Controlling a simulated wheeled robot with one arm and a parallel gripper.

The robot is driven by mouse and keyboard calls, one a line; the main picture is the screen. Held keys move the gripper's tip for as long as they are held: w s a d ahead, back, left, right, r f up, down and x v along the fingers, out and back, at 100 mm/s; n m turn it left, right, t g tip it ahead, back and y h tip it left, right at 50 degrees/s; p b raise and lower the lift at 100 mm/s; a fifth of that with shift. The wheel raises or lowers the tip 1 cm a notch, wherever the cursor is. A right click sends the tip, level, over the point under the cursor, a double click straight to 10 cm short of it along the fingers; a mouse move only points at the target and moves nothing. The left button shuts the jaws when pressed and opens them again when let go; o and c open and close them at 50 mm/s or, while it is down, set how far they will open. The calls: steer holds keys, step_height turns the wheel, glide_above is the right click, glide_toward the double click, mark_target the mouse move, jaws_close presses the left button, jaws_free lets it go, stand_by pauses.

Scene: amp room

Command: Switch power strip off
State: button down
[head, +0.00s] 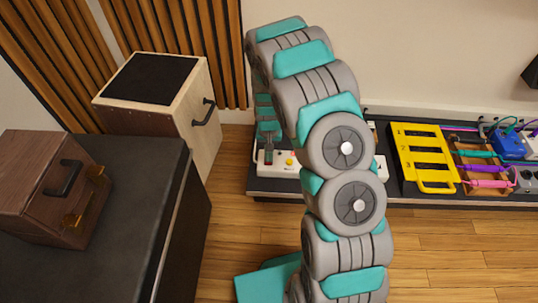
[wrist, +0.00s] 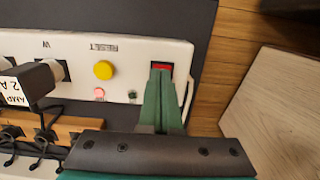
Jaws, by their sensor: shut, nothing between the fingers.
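The white power strip (head: 281,166) lies on the dark low shelf, partly hidden behind my arm in the head view. In the wrist view the power strip (wrist: 130,55) carries a round yellow button (wrist: 103,70) beside the word RESET, a small pink light (wrist: 99,94) and a red switch (wrist: 161,66) near its right end. A black plug (wrist: 38,80) sits in one of its sockets. My gripper (wrist: 161,74) is shut and empty, its fingertips right at the red switch and covering part of it. I cannot tell whether they touch. My gripper (head: 268,157) also shows in the head view over the strip's left end.
The dark low shelf (head: 400,195) holds a yellow rack (head: 425,157) and several coloured cables and boxes. A wooden box with a black top (head: 150,80) stands left of it. A dark table (head: 120,230) with a brown case (head: 45,190) is in front left. Wooden floor is clear between.

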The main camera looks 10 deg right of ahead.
steer(key=shift+w+f, duration=0.15)
steer(key=shift+w, duration=0.05)
steer(key=shift+w+d, duration=0.3)
steer(key=shift+w, duration=0.35)
step_height(320, 180, up, 14)
steer(key=w, duration=0.1)
steer(key=shift+w+d+p, duration=0.25)
steer(key=shift+p, duration=0.15)
steer(key=m+b, duration=0.2)
steer(key=m, duration=0.4)
steer(key=s+m+b, duration=0.1)
steer(key=m+b, duration=0.1)
steer(key=m, duration=0.4)
steer(key=m+b, duration=0.2)
steer(key=m, duration=0.4)
steer(key=shift+s+a+r+g+b, duration=0.2)
steer(key=shift+a+g+b, duration=0.05)
steer(key=shift+g+b, duration=0.1)
